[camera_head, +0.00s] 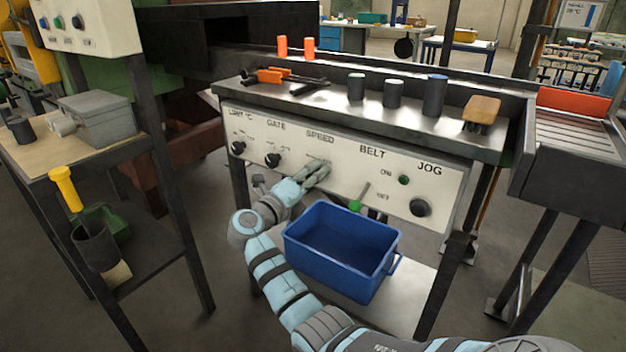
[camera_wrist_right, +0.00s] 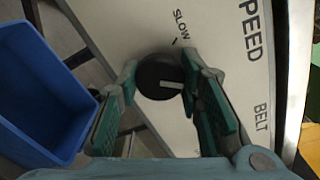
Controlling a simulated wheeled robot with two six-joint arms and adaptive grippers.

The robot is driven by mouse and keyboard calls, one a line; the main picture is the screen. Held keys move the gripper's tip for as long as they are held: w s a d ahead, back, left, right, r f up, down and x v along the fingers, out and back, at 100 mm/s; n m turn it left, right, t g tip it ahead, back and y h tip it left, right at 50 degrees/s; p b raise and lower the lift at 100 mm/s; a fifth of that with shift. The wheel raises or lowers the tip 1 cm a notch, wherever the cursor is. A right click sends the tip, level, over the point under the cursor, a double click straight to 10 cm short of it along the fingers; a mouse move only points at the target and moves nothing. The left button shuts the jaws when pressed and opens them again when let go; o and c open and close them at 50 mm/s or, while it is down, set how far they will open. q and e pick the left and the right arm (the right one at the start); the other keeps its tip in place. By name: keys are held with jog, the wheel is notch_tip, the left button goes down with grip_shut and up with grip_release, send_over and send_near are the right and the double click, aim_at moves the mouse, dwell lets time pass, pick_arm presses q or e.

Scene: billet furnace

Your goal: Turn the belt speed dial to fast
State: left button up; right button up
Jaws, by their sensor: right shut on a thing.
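The belt speed dial is a round black knob (camera_wrist_right: 152,76) with a white pointer line, on the cream control panel (camera_head: 340,205) under the word SPEED. In the right wrist view it sits between the two fingers of my right gripper (camera_wrist_right: 163,82), which is shut on it. The pointer points toward the SPEED lettering, away from the SLOW mark. The mark for fast is not visible. In the head view my right gripper (camera_head: 316,174) reaches the panel below SPEED and hides the dial. My left gripper is not in view.
A blue bin (camera_head: 342,247) stands on the shelf below the panel, close to my right arm. A green-tipped lever (camera_head: 360,198), a green button (camera_head: 404,180) and the black JOG knob (camera_head: 420,208) are right of the dial. Two black knobs are left.

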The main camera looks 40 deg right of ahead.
jog(key=shift+f, duration=0.1)
jog(key=o, duration=1.2)
jog(key=shift+a, duration=0.1)
jog(key=v, duration=1.2)
